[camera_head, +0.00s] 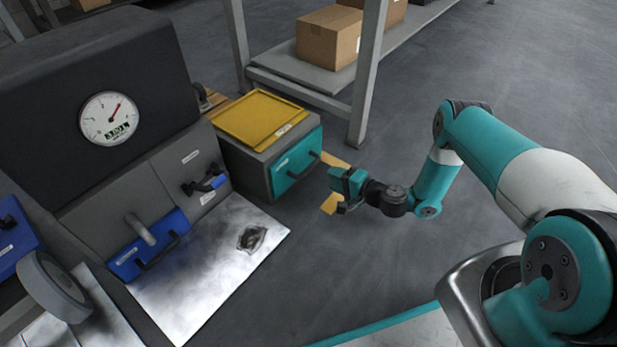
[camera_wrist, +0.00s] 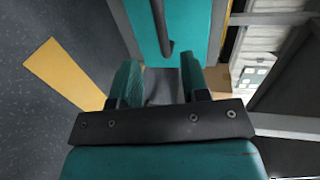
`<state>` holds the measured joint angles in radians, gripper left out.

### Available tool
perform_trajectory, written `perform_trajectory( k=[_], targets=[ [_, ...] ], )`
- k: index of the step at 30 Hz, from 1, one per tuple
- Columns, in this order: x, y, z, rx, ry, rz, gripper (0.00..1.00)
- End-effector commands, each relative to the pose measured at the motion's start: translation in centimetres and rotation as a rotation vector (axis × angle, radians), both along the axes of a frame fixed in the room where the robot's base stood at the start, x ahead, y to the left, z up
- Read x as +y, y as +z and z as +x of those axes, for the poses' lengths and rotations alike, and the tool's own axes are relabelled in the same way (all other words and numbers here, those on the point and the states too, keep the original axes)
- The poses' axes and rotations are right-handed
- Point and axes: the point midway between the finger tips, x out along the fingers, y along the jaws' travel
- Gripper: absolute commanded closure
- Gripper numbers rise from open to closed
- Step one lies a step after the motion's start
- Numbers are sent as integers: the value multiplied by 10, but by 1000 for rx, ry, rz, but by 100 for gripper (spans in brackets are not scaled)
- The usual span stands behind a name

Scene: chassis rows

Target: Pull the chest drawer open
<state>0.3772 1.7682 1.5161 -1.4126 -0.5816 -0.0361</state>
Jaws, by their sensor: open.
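The chest (camera_head: 250,158) is a grey box on the floor with a teal drawer front (camera_head: 294,165), which looks closed. A dark bar handle (camera_head: 305,166) is on that front. In the wrist view, the teal drawer front (camera_wrist: 190,22) and dark handle (camera_wrist: 161,28) lie ahead of the fingers, the handle's near end lined up roughly between them. My gripper (camera_head: 343,188) is just right of the handle in the head view and seems apart from it. In the wrist view my gripper (camera_wrist: 160,78) is open, with nothing between its teal fingers.
A yellow tray (camera_head: 258,118) lies on the chest. A dark machine with a gauge (camera_head: 108,118) and a blue drawer (camera_head: 150,245) stands left, with a stained metal sheet (camera_head: 215,265) before it. A shelf post (camera_head: 367,75) rises behind the chest. Floor right of it is clear.

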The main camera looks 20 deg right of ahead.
Motion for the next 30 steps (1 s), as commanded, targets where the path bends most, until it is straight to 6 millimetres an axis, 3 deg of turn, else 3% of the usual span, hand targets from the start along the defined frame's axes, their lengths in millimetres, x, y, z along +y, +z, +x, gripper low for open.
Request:
perform_trajectory(
  k=[6, 12, 18, 26, 27, 30],
  targets=[
    [31, -16, 41, -8, 5, -2, 58],
    [50, -21, 68, -5, 4, -2, 58],
    [58, -21, 80, -3, 1, 0, 58],
    [59, -20, 81, -2, 0, 0, 58],
    [59, -20, 81, -1, 0, 0, 60],
    [59, -20, 81, -1, 1, 0, 84]
  ],
)
